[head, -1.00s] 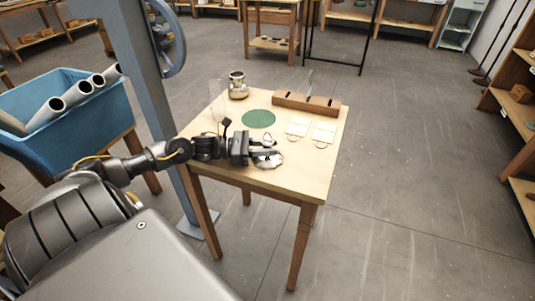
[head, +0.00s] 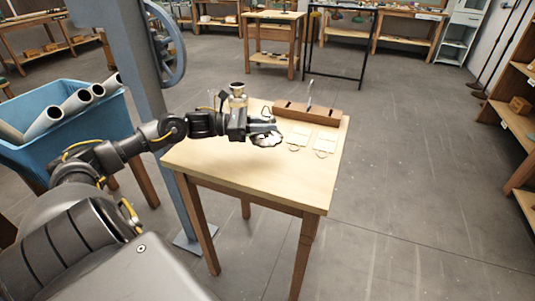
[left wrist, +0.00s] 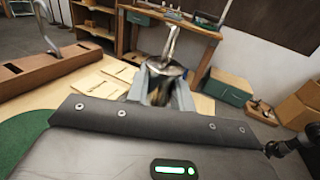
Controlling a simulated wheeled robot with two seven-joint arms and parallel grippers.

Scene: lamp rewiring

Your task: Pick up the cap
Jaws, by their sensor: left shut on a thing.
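The gripper in the head view hides much of the piece. My right gripper is not in view.
The wooden table (head: 240,172) holds a slotted wooden block (head: 310,113), two pale cards (head: 324,140) and a shiny metal vessel (head: 238,90) behind my gripper. A green disc (left wrist: 25,132) shows in the left wrist view. A blue bin (head: 100,125) with pipes stands left, beside a grey post (head: 135,60).

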